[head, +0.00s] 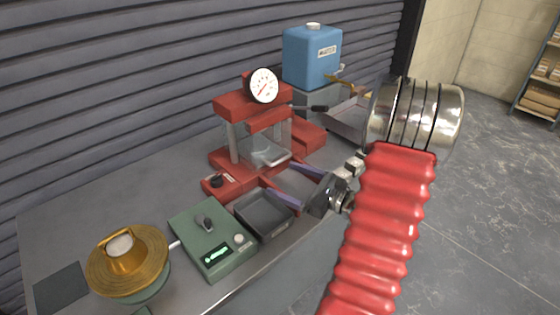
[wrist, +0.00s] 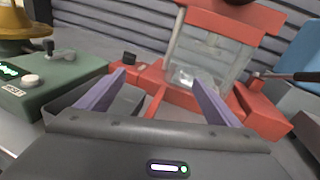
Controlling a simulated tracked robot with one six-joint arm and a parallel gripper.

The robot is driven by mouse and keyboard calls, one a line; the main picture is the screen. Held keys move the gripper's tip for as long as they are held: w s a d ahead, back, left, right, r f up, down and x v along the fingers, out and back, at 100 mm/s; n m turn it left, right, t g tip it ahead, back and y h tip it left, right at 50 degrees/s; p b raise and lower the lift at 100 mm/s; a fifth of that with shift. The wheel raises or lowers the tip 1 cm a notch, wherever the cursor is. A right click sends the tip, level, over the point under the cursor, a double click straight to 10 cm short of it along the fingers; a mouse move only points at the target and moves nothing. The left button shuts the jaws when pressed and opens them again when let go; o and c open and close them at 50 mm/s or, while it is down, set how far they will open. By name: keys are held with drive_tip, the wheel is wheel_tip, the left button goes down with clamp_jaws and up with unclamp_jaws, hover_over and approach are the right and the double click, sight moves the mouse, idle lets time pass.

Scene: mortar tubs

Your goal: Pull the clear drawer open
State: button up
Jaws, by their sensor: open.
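A clear, see-through front, the clear drawer (head: 267,142), sits inside the red press under its upper beam. A pale handle (head: 274,160) shows low on it. In the wrist view the clear drawer (wrist: 208,58) is ahead, slightly right of centre. Whether it stands slightly out is hard to tell. My gripper (head: 280,175) is open and empty, with two purple fingers pointing at the press. Its fingers also show in the wrist view (wrist: 159,78), apart on either side of the press's lower front. They appear short of the handle.
The red press (head: 222,107) carries a round gauge (head: 263,86) and a side lever (head: 308,109). A dark tray (head: 265,217) and a green box (head: 212,238) stand in front. A brass-topped pot (head: 127,262) is left; a blue tank (head: 311,58) stands behind.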

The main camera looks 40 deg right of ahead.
sight(283, 160)
drive_tip(key=s+d+f+m+h, duration=0.1)
drive_tip(key=d, duration=0.1)
drive_tip(key=s+d+m+t+h, duration=0.1)
drive_tip(key=d, duration=0.2)
drive_tip(key=s+d+f+m+h, duration=0.1)
drive_tip(key=d+m+h, duration=0.1)
drive_tip(key=shift+d+f, duration=0.3)
drive_tip(key=shift+f, duration=0.05)
drive_tip(key=shift+w, duration=0.1)
drive_tip(key=w, duration=1.3)
drive_tip(key=shift+w+a, duration=0.25)
drive_tip(key=shift+w, duration=0.15)
drive_tip(key=shift+c, duration=0.6)
drive_tip(key=shift+d, duration=0.1)
drive_tip(key=c, duration=1.1)
drive_tip(key=shift+s, duration=0.1)
